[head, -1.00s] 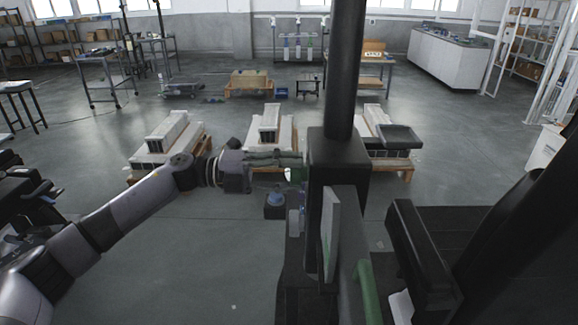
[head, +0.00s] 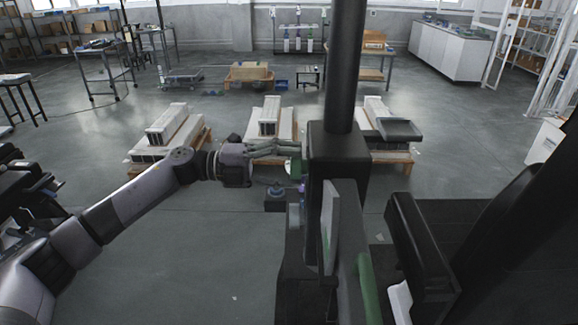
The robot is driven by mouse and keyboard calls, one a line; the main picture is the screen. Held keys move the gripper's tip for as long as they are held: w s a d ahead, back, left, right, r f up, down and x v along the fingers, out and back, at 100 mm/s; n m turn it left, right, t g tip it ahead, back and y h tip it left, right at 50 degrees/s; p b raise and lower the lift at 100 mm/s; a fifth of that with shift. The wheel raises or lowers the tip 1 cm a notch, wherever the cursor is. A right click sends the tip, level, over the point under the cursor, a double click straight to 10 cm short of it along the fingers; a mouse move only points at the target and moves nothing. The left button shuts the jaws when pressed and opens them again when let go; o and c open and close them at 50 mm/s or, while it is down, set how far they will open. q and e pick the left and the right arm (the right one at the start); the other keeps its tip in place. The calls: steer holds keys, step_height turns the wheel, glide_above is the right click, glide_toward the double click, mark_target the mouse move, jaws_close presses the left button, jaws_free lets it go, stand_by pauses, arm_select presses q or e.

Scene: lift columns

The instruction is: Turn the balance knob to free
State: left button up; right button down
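My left gripper (head: 296,149) reaches in from the left, its fingers pointing right at the side of the dark lift column (head: 338,155). Two fingers show one above the other, but the tips are against the column's outline and their gap is unclear. A small green part (head: 295,168) shows just below the fingertips, beside the column. A blue round knob-like piece (head: 276,190) sits on a small dark box lower down, below the gripper and apart from it. I cannot tell which of these is the balance knob, or any marking. My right gripper is not in view.
Pallets with pale stacked blocks stand behind the column, at left (head: 165,148), middle (head: 285,125) and right. The right one carries a dark tray (head: 399,130). A grey upright panel (head: 330,225) stands in front of the column. Open floor (head: 170,255) lies at the lower left.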

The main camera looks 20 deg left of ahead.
arm_select(q)
steer(key=v, duration=1.2)
stand_by(0.5)
